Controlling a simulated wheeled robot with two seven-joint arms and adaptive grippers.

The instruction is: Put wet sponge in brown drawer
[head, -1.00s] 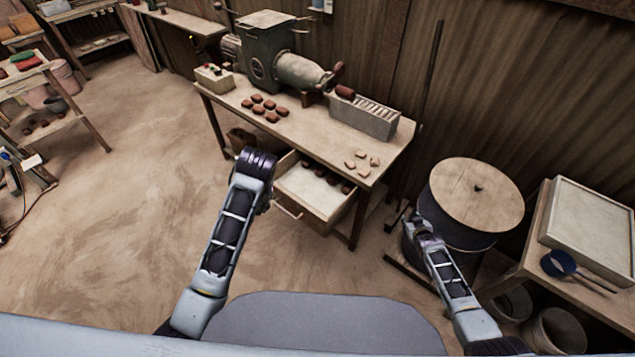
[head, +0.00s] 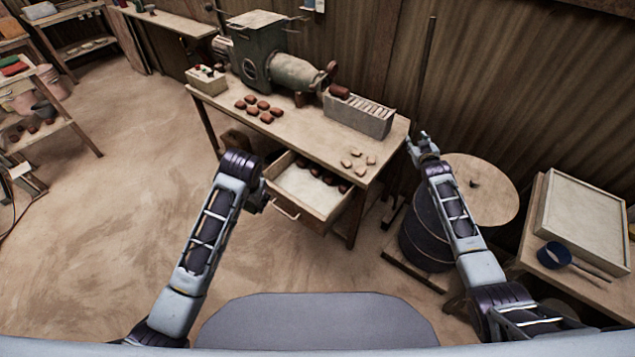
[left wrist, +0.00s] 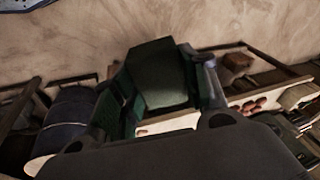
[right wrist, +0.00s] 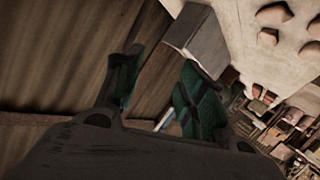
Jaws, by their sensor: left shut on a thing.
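The brown drawer (head: 291,209) is pulled open under the work table in the head view. Its pale floor shows, with several dark brown pieces along its right and back side. My left gripper (head: 262,196) is at the drawer's left edge, mostly hidden behind its own arm. In the left wrist view, its green-padded fingers are shut on a dark green block (left wrist: 165,78), which looks like the wet sponge. The sponge cannot be made out in the head view. My right gripper (head: 423,146) is beside the table's right end; its fingers (right wrist: 158,85) stand apart and empty in the right wrist view.
The work table (head: 305,136) carries a green press machine (head: 275,60), red-brown tiles (head: 258,108), a grey rack (head: 357,116) and pale pieces (head: 358,158). A lidded drum (head: 480,192) and a side table with a blue-headed tool (head: 554,254) stand right.

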